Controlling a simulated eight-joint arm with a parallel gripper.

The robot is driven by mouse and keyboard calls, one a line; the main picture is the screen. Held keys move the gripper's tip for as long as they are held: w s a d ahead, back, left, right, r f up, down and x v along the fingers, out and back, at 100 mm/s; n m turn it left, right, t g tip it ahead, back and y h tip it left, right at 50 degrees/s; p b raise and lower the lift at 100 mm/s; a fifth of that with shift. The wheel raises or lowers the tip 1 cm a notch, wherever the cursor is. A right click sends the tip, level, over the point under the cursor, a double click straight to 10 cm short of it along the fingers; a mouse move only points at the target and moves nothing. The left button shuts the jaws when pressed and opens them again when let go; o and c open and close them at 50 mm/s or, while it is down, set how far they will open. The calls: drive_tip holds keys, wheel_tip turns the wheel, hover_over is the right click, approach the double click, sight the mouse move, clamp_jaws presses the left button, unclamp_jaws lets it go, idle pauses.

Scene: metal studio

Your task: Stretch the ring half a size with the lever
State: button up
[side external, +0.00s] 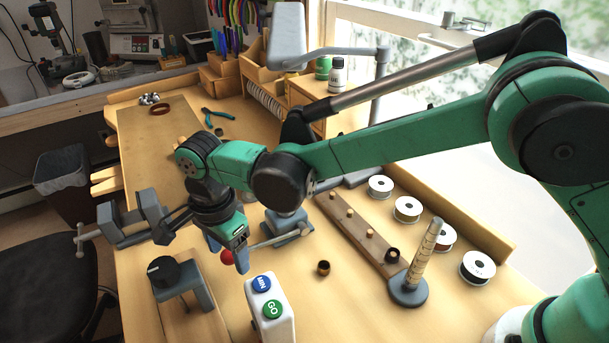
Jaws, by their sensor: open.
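My gripper (229,260) points down at the left of the bench, its fingers apart around or just beside a red ball knob (227,258). I cannot tell whether they touch it. The knob appears to end a lever rod (270,241) that runs right to a small blue-grey device (289,223), probably the stretcher. My wrist partly hides the rod and device. A brass-coloured ring (323,268) lies on the bench right of the device. A darker ring (392,255) sits at the near end of a wooden strip. A tapered, marked mandrel (424,255) stands upright on a round base.
A white box with MIN and GO buttons (270,310) stands close in front of my gripper. A black-knobbed grey stand (182,284) and a vise (130,218) are to the left. Several spools (407,208) line the right. Bench between ring and box is clear.

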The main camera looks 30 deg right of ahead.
drive_tip(key=shift+f, duration=0.25)
clamp_jaws()
idle(1.3)
